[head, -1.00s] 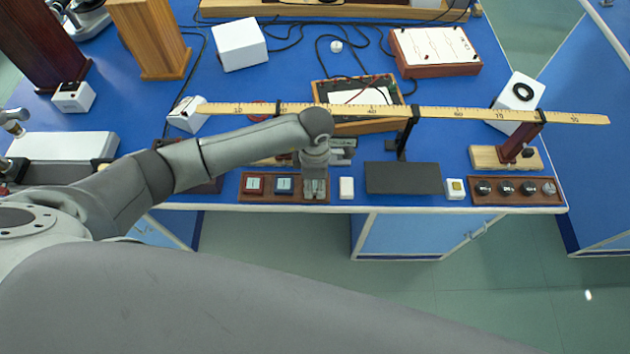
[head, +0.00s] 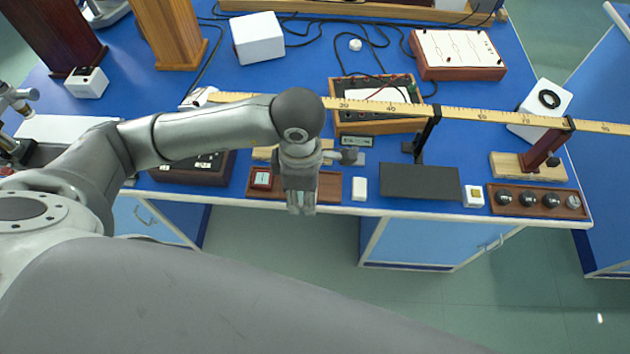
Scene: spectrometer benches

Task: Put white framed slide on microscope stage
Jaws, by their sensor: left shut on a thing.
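My left gripper (head: 301,207) points down at the front edge of the blue bench, over the right part of the brown slide tray (head: 329,192). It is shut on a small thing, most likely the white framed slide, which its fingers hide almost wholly. The blue framed slide is hidden behind the gripper. A metal and dark instrument (head: 12,100), perhaps the microscope, is cut off by the left picture edge, and its stage cannot be made out. My right gripper is not in view.
A white block (head: 360,188), a dark flat plate (head: 420,181) and a tray of round knobs (head: 538,201) line the front edge to the right. A long yellow ruler (head: 470,113) crosses behind. A dark box (head: 190,172) stands left of the slide tray.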

